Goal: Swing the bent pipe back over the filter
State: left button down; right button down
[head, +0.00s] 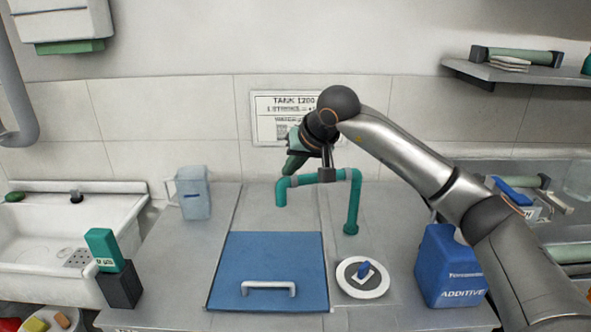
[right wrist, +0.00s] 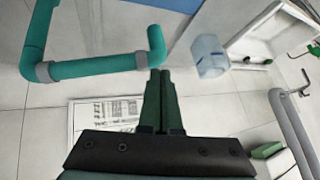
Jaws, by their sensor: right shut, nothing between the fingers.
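The teal bent pipe (head: 352,205) stands upright at the back of the counter, right of the blue lid. Its arm reaches left, ending in a short downturned spout over the counter behind the lid. In the right wrist view the bent pipe (right wrist: 95,67) runs across the upper left. My right gripper (head: 287,174) is shut and empty, just behind the spout-end elbow. In the right wrist view its fingertips (right wrist: 161,71) are close to the elbow; I cannot tell if they touch. A white disc with a blue knob (head: 350,288) lies right of the lid; I cannot tell whether it is the filter.
The blue lid with a grey handle (head: 235,262) covers the counter front. A clear jug (head: 194,200) stands left, a blue additive can (head: 440,262) right. A green-and-black block (head: 118,285) is near the left edge. A sink (head: 40,225) lies further left. A sign hangs behind.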

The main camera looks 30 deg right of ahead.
jog(key=d+r+h, duration=0.3)
jog(key=d+r, duration=0.1)
jog(key=d, duration=0.2)
jog(key=shift+w+r+n, duration=0.2)
jog(key=shift+r+n, duration=0.1)
jog(key=shift+n, duration=0.1)
jog(key=shift+f, duration=0.1)
jog(key=shift+t, duration=0.3)
jog(key=shift+w+d+f, duration=0.1)
jog(key=shift+w+f, duration=0.35)
jog(key=shift+f, duration=0.9)
jog(key=shift+w+d+f, duration=0.15)
jog(key=shift+w+f, duration=0.35)
jog(key=shift+f, duration=0.8)
jog(key=shift+w+d+f, duration=0.1)
jog(key=shift+w+f, duration=0.35)
jog(key=shift+f, duration=0.9)
jog(key=shift+s+a, duration=0.1)
jog(key=shift+s, duration=0.05)
